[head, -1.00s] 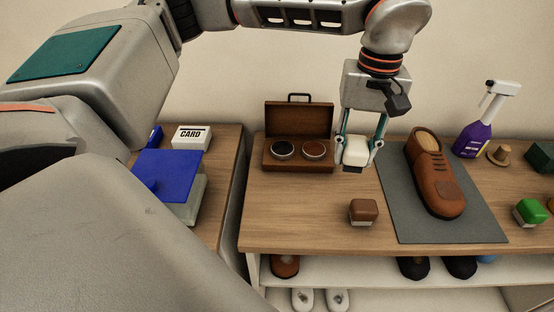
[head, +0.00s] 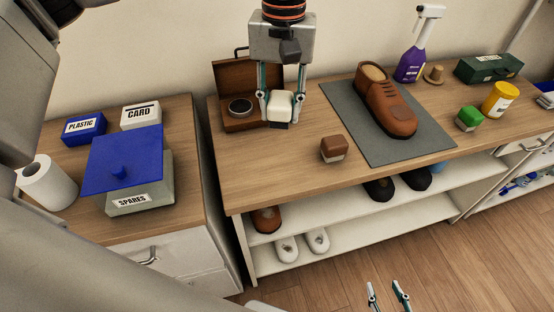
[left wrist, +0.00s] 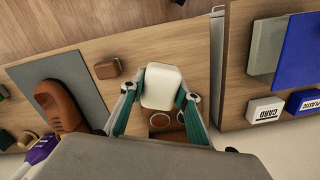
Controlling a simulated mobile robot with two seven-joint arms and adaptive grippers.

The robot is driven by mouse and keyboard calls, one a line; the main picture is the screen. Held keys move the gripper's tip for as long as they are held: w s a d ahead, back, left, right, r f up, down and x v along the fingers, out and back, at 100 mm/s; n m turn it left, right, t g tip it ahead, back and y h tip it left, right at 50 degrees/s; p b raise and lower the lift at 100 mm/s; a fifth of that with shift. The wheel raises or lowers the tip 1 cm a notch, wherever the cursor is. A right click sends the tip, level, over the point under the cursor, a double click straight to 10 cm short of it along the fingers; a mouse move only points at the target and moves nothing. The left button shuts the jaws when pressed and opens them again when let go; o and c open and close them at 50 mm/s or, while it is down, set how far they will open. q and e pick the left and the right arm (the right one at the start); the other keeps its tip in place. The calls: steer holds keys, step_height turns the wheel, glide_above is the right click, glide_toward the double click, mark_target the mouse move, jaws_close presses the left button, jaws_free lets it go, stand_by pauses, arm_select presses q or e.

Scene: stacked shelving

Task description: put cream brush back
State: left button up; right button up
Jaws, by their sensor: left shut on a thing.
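My left gripper (head: 281,104) is shut on the cream brush (head: 280,106), a pale rounded block with a dark underside. In the left wrist view the cream brush (left wrist: 162,86) sits between the fingers (left wrist: 160,98). The open brown wooden case (head: 230,77) stands at the back left of the table. One dark round tin (head: 240,106) shows in it; the gripper and brush overlap its right part. I cannot tell the brush's height above the table. My right gripper (head: 388,296) shows at the bottom edge, fingers apart and empty.
A brown brush (head: 333,149) stands in front. A brown shoe (head: 388,103) lies on a grey mat (head: 350,118). A green brush (head: 469,118), a yellow jar (head: 500,99) and a purple spray bottle (head: 411,65) are further right. A blue-lidded spares box (head: 125,158) is left.

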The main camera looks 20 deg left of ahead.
mark_target(281, 119)
arm_select(q)
step_height(281, 119, down, 15)
steer(key=shift+f+b, duration=0.15)
steer(key=shift+b, duration=0.2)
steer(key=shift+f, duration=0.15)
steer(key=o, duration=1.1)
steer(key=shift+c, duration=0.2)
steer(key=r, duration=1.2)
steer(key=shift+w+r, duration=0.15)
steer(key=shift+w, duration=0.05)
